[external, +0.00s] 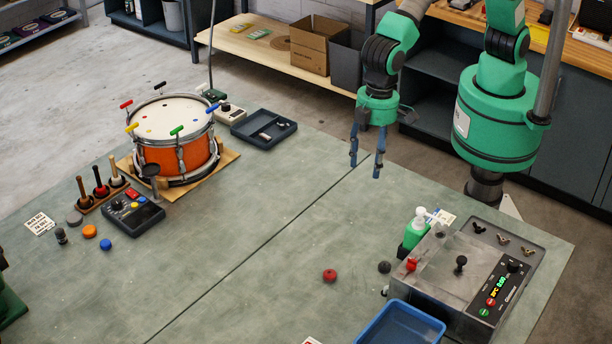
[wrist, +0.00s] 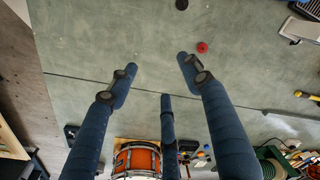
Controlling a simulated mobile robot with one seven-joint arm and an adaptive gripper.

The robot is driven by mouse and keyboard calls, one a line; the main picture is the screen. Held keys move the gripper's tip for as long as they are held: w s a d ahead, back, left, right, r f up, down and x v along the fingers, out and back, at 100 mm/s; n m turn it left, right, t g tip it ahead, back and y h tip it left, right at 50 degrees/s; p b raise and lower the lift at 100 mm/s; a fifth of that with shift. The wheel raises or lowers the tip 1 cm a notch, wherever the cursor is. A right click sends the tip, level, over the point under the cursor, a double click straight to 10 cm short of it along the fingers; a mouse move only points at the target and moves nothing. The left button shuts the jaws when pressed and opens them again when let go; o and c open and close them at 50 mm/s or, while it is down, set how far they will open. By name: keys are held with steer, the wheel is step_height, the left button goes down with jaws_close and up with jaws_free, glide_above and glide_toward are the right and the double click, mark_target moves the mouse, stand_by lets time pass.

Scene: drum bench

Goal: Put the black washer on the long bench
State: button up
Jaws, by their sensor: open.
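A small round black piece (external: 384,267), which looks like the black washer, lies on the green table (external: 270,270) beside the grey control box. It also shows at the top edge of the wrist view (wrist: 182,4). A red round piece (external: 330,275) lies to its left. My gripper (external: 365,167) hangs above the far edge of the table with its fingers spread and empty, well away from the black piece. A long low wooden bench (external: 235,44) stands on the floor behind the table; I cannot tell for sure that it is the long bench.
A cardboard box (external: 303,46) and a grey bin (external: 346,68) stand at the wooden bench's right end. The orange drum (external: 178,153) stands at left. The control box (external: 470,275), green bottle (external: 414,232) and blue tray (external: 400,325) crowd the right. The table's middle is clear.

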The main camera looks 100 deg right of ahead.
steer(key=s+a+f+p, duration=0.1)
steer(key=s+a+f, duration=0.2)
steer(key=a+f, duration=0.8)
steer(key=shift+s+a+f+g+h+p, duration=0.2)
steer(key=shift+s+a+g+h+p, duration=0.1)
steer(key=shift+s+g, duration=0.1)
steer(key=shift+d+f, duration=0.1)
steer(key=shift+f, duration=0.05)
glide_above(385, 265)
steer(key=shift+f, duration=4.15)
steer(key=shift+f, duration=2.6)
steer(key=c, duration=0.8)
steer(key=shift+r, duration=0.1)
